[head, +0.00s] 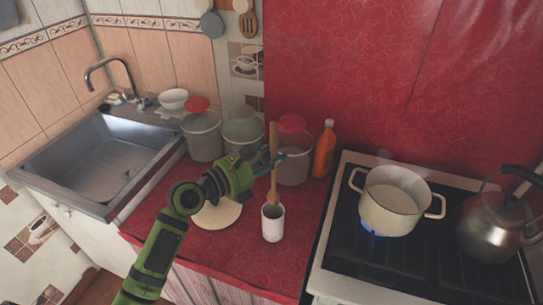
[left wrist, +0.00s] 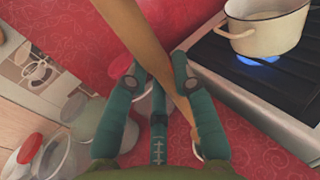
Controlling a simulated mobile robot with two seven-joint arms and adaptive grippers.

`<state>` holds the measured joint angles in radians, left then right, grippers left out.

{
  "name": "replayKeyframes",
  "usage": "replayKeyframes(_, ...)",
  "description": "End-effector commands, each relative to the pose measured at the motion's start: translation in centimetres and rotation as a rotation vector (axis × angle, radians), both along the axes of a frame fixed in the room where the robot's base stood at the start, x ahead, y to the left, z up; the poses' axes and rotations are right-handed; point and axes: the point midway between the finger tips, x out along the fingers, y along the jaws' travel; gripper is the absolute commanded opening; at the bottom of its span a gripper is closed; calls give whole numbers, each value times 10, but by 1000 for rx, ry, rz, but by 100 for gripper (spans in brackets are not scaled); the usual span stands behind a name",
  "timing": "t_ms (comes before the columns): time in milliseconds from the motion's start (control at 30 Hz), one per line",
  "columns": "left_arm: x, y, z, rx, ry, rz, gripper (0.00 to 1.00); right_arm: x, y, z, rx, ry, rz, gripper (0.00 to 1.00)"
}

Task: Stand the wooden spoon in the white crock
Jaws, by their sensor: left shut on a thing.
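The wooden spoon (head: 273,145) is held upright in the head view, its lower end at the mouth of the white crock (head: 273,226). I cannot tell how far inside the crock that end is. The crock stands upright on the red counter. My left gripper (head: 272,165) is shut on the spoon's middle, above the crock. In the left wrist view the spoon (left wrist: 153,50) runs slantwise between the teal fingers (left wrist: 165,80), and the crock is mostly hidden. My right gripper is not in view.
A round board (head: 217,215) lies left of the crock. Lidded containers (head: 203,138) and an orange bottle (head: 324,150) stand behind. To the right, a pot (head: 390,205) sits over a lit blue flame, beside a kettle (head: 490,230). A sink (head: 95,160) is at left.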

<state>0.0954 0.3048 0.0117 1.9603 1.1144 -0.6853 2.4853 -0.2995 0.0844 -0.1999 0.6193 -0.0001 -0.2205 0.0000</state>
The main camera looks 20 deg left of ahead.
Motion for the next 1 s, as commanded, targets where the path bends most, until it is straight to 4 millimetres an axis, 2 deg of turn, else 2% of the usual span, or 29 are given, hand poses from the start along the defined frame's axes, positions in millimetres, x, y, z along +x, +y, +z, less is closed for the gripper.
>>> replayKeyframes(33,0,0,-7,0,-1,0,0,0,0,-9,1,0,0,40)
replayKeyframes(200,0,0,-18,1,-2,0,0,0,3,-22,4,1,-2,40)
replayKeyframes(433,0,0,-36,-1,1,0,0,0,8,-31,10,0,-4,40)
replayKeyframes(1000,0,0,-82,-1,-1,0,0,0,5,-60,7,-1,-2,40)
